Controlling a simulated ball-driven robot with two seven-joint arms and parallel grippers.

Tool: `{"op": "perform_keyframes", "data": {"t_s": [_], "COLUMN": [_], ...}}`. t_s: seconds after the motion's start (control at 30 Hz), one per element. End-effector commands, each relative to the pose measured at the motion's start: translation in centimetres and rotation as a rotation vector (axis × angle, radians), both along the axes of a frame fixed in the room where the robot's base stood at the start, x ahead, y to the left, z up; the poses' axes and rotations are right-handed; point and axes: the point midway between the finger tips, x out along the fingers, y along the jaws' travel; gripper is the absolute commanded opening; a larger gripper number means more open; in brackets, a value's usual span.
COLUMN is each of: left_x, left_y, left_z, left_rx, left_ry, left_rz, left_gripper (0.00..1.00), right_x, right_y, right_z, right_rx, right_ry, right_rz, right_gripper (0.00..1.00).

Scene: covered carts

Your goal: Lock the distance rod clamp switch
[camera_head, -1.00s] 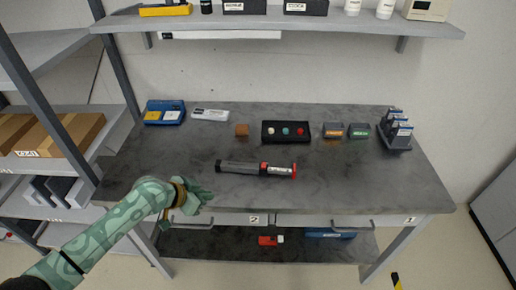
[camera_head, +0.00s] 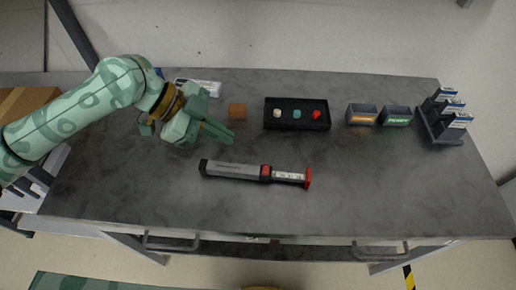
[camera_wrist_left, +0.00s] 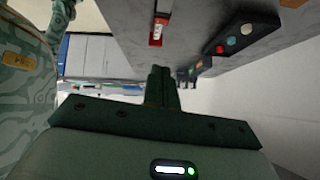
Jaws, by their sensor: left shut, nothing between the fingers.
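The distance rod (camera_head: 232,172) lies flat on the grey table, its dark grey body to the left and its white labelled section and red end piece to the right. A red block, seemingly the clamp switch (camera_head: 266,171), sits where the two sections meet; I cannot tell its setting. My left gripper (camera_head: 230,139) is shut and empty, above the table behind the rod's left half and apart from it. In the left wrist view its fingers (camera_wrist_left: 162,76) are together, and the rod's red-and-white end (camera_wrist_left: 157,27) shows beyond them. My right gripper is not in view.
A black tray (camera_head: 297,126) with white, teal and red knobs stands behind the rod. Two small labelled bins (camera_head: 362,121) and a dark rack (camera_head: 440,137) stand right. The table around the rod is clear.

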Motion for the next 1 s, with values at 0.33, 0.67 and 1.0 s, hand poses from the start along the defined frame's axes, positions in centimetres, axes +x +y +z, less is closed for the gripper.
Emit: {"op": "perform_keyframes", "data": {"t_s": [0.33, 0.67, 1.0], "left_x": [0.1, 0.2, 0.7], "left_y": [-0.4, -4.7, -7.2], "left_z": [-0.4, -4.8, -9.9], "left_rx": [-0.001, -0.005, 0.0], "left_ry": [0.003, 0.006, 0.005], "left_rz": [0.003, 0.002, 0.006], "left_gripper": [0.0, 0.0, 0.0], "right_x": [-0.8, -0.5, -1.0], "right_y": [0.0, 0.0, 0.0], "right_z": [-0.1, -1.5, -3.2], "right_rx": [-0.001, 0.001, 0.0], "right_ry": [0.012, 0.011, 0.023], "right_rz": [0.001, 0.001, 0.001], "right_gripper": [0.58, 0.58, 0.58]}}
